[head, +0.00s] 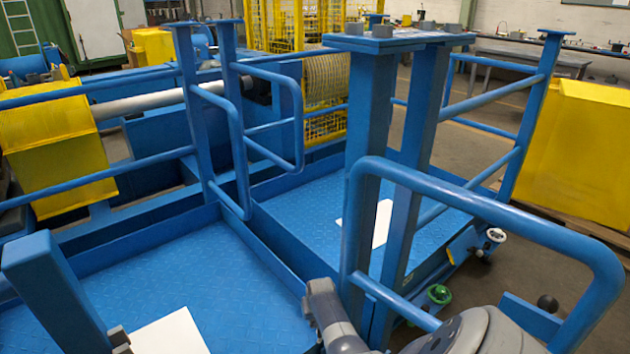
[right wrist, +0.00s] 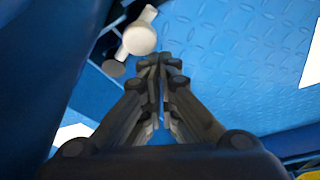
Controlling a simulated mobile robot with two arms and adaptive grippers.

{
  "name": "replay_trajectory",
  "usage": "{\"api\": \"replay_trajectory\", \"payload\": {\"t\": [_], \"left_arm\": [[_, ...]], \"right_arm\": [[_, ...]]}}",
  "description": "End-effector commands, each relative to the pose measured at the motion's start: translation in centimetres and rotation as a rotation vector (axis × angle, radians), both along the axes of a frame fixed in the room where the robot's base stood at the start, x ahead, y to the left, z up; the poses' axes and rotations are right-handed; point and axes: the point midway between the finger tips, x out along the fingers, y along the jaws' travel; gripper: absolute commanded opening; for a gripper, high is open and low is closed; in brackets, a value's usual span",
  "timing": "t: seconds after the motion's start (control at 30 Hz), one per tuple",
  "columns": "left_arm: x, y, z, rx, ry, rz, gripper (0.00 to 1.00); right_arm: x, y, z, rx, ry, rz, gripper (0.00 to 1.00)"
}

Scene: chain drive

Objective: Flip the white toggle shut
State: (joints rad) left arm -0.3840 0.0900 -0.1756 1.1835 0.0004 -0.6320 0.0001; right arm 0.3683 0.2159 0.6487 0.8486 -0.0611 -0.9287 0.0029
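A white round-headed toggle (right wrist: 140,38) with a short white stem shows in the right wrist view, just up and left of my right fingertips. My right gripper (right wrist: 158,62) has its dark fingers together with nothing visible between them. Whether the fingertips touch the toggle I cannot tell. In the head view a white round piece (head: 495,235) sits on the right side of the blue frame; I cannot tell if it is the same toggle. Grey links of my arm show at the bottom of the head view, but the fingers are not clear there.
Blue rails and posts (head: 370,170) stand around the blue tread plate (head: 315,210). A white sheet (head: 170,335) lies at lower left.

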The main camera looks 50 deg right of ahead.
Motion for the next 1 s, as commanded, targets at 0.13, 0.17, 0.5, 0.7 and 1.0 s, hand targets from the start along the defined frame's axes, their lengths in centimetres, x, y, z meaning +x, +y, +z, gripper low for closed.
{"api": "replay_trajectory", "payload": {"t": [0.13,0.17,0.5,0.7,1.0], "left_arm": [[0.0,0.1,0.0,0.001,0.001,-0.001,0.00],[0.0,0.1,0.0,0.001,0.001,-0.001,0.00],[0.0,0.1,0.0,0.002,0.001,-0.002,0.00],[0.0,0.1,0.0,0.002,0.001,-0.002,0.00],[0.0,0.2,0.0,0.002,0.001,-0.002,0.00]], "right_arm": [[-0.9,0.4,0.5,0.005,0.015,0.000,0.00],[-1.0,0.5,0.8,0.005,0.015,0.000,0.00],[-1.5,1.1,4.6,0.000,0.005,0.001,0.00],[-2.1,1.6,7.2,0.000,0.003,0.002,0.00],[-2.8,2.2,10.3,0.000,0.000,0.001,0.00]]}}
